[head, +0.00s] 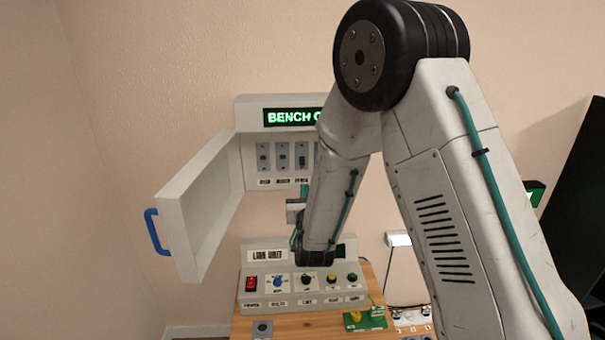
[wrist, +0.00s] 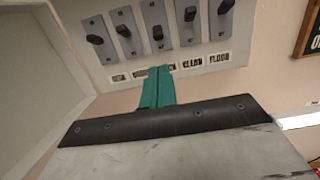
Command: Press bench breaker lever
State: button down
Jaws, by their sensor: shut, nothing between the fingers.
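The breaker box (head: 245,155) hangs on the wall with its door swung open to the left. Its grey panel holds a row of toggle levers, and three of them show in the head view. The third lever from the left (wrist: 157,33) has a label below it that reads like BENCH in the head view but is mostly covered in the wrist view. My gripper (wrist: 157,78) is shut and empty, its teal fingers just below this lever, over the label row. Contact with the panel cannot be told. In the head view my arm hides the right part of the box.
The open door (head: 200,215) with a blue handle (head: 156,232) stands out on the left. Below, a console (head: 262,268) with knobs and buttons sits on a wooden table (head: 285,325). A green board (head: 372,318) lies on the table's right. Other levers (wrist: 124,32) flank the third closely.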

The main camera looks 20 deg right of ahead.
aim_at(302, 161)
jog(key=x, duration=1)
jog(key=shift+a+g, duration=0.2)
jog(key=shift+g, duration=0.1)
